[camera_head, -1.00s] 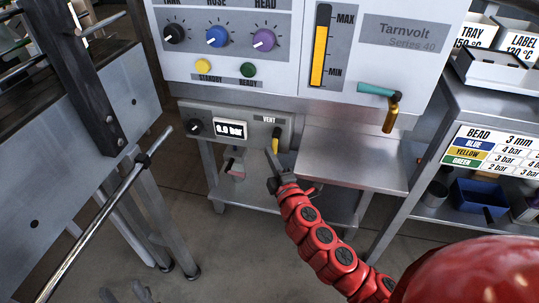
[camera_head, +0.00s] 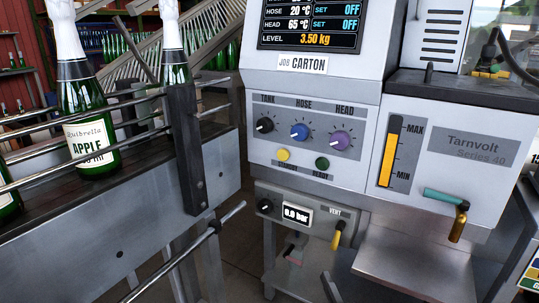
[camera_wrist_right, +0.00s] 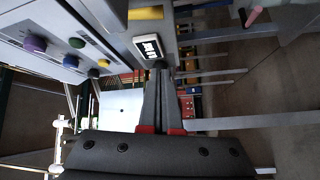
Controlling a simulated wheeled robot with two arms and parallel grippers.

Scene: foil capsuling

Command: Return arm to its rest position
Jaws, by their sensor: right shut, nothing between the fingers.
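My right gripper (camera_head: 330,288) shows only as a dark fingertip at the bottom edge of the head view, in front of and below the pressure panel. In the right wrist view its two long fingers (camera_wrist_right: 165,80) are together and empty. They point toward the pressure panel, whose lit display (camera_wrist_right: 149,46) is just beyond the tips; I cannot tell the exact gap. In the head view this display (camera_head: 297,215) reads 0.0 bar. The yellow vent lever (camera_head: 338,236) hangs downward beside it, apart from the gripper. My left gripper is out of view.
At left, a conveyor (camera_head: 110,215) with rails carries green foil-topped bottles (camera_head: 84,130). Open floor (camera_head: 240,255) shows between conveyor and machine.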

